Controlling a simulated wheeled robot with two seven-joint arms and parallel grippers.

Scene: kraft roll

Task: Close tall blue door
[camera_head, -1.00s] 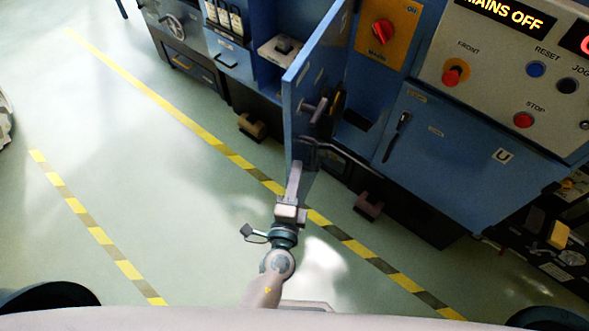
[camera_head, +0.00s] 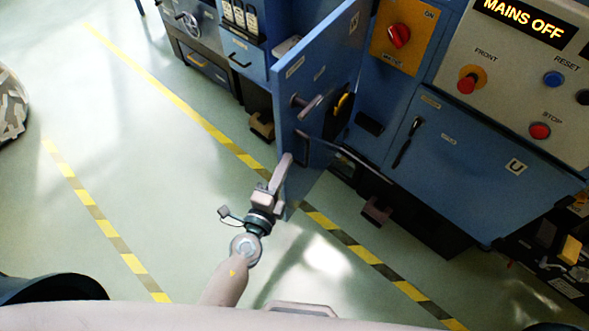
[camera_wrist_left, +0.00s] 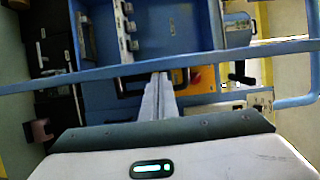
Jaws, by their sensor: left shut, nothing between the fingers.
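The tall blue door (camera_head: 312,82) stands ajar, jutting out from the blue machine in the head view. One broad face shows, with a grey handle (camera_head: 307,103) on it. My left gripper (camera_head: 286,158) is shut and empty at the door's near lower part; contact is unclear there. In the left wrist view its closed fingers (camera_wrist_left: 160,78) point at a long blue bar (camera_wrist_left: 225,58), which looks like the door seen edge-on; their tips reach or nearly reach it. My right gripper is in neither view.
A control panel with a red switch (camera_head: 398,36) and a lower blue panel (camera_head: 455,150) lie right of the door. The floor in front is clear, with yellow-black tape (camera_head: 345,240). Brown feet (camera_head: 377,210) jut out below.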

